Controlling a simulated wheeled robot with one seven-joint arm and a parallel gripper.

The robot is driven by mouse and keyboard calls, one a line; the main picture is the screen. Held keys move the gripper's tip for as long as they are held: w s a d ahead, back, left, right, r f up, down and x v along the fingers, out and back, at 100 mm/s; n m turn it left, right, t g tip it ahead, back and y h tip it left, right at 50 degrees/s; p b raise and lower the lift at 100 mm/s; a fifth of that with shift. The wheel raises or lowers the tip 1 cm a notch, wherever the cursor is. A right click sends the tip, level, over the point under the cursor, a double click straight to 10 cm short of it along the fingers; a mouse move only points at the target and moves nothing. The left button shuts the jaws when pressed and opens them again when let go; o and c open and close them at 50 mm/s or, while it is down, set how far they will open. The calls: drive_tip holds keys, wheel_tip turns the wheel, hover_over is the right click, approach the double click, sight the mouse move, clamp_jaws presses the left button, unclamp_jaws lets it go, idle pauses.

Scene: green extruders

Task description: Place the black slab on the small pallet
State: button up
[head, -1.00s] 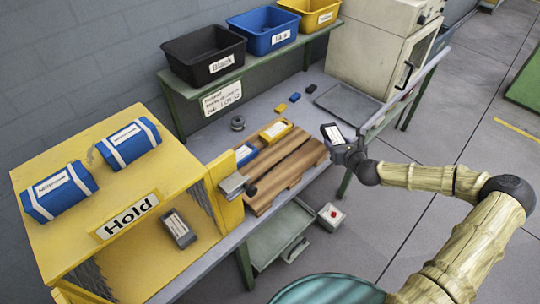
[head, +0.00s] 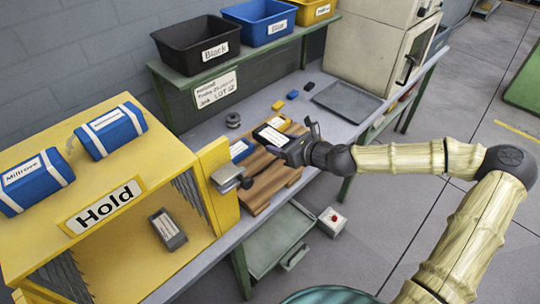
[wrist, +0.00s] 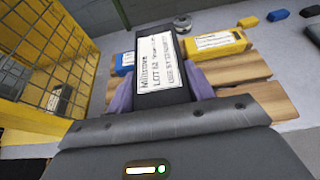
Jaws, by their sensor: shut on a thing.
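The black slab (head: 272,137), with a white label, is held in my gripper (head: 284,144), which is shut on it. In the wrist view the slab (wrist: 161,65) sits between purple finger pads, its label reading "Miltrowe LOT 12". The small pallet (head: 262,185) of brown wooden boards lies on the bench below; its boards also show in the wrist view (wrist: 230,68). A blue slab (head: 241,150) and a yellow slab (head: 279,122) lie at the pallet's far side. The held slab appears above the pallet, partly covering the yellow slab from the head view. The gap beneath it cannot be judged.
A yellow "Hold" shelf (head: 165,173) stands left of the pallet, with another dark labelled slab (head: 167,229) inside and blue bundles on top. A grey clamp (head: 230,177) stands at the pallet's left edge. A grey tray (head: 347,101) lies farther right on the bench.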

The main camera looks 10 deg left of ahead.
hover_over(281, 171)
wheel_tip(281, 171, down, 6)
idle(0.3)
drive_tip(key=shift+f, duration=1.9)
drive_tip(key=shift+f, duration=0.15)
drive_tip(key=o, duration=1.1)
drive_tip(key=shift+o, duration=0.2)
